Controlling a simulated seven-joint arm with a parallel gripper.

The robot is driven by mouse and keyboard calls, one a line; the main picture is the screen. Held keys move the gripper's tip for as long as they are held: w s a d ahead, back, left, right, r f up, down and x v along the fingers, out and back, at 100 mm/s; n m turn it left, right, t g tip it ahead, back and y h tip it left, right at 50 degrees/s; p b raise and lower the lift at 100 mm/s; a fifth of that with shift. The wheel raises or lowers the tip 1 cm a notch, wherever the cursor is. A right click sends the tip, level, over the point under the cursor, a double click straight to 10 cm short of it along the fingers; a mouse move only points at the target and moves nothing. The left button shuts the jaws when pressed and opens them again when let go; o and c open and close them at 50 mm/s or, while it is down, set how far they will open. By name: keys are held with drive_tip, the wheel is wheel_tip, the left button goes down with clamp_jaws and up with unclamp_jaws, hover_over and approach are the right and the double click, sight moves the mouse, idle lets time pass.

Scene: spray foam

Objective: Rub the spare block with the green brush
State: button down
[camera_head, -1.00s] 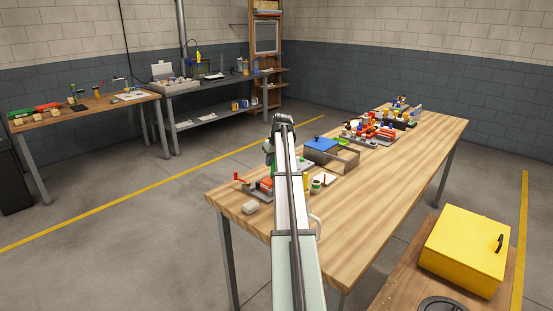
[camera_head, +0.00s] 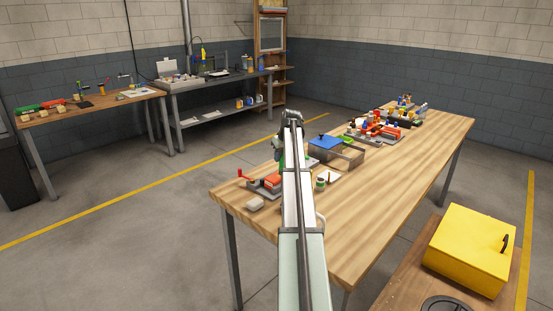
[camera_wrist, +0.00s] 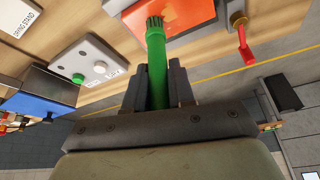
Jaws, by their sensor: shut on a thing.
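My gripper (camera_wrist: 158,88) is shut on the green brush (camera_wrist: 156,60), seen in the wrist view. The brush's dark bristles (camera_wrist: 155,22) point away from the jaws. They lie over the near edge of an orange-red block (camera_wrist: 190,12) in the picture; I cannot tell whether they touch it. This block also shows in the head view (camera_head: 271,180), in a grey holder with a red handle (camera_wrist: 244,40). A small pale block (camera_head: 255,203) lies at the table's near left corner. I cannot tell which block is the spare one. My arm hides most of the gripper in the head view.
A white box with a green button (camera_wrist: 78,78) and a blue-topped box (camera_wrist: 38,105) are beside the brush in the wrist view. Several coloured items (camera_head: 378,130) stand at the table's far end. The table's right side (camera_head: 390,175) is clear.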

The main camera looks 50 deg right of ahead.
drive_tip(key=d, duration=0.2)
drive_tip(key=shift+d, duration=0.3)
wheel_tip(320, 180, up, 8)
idle(0.4)
drive_tip(key=shift+w+a, duration=0.1)
drive_tip(key=shift+a, duration=0.2)
idle(0.3)
drive_tip(key=shift+f, duration=0.1)
drive_tip(key=f, duration=0.5)
drive_tip(key=a+f, duration=0.1)
drive_tip(key=f, duration=0.1)
drive_tip(key=shift+a+f, duration=0.1)
drive_tip(key=shift+f, duration=0.2)
drive_tip(key=shift+a+f, duration=0.1)
drive_tip(key=shift+a, duration=1.4)
drive_tip(key=d, duration=0.4)
drive_tip(key=shift+d, duration=0.15)
wheel_tip(320, 180, up, 8)
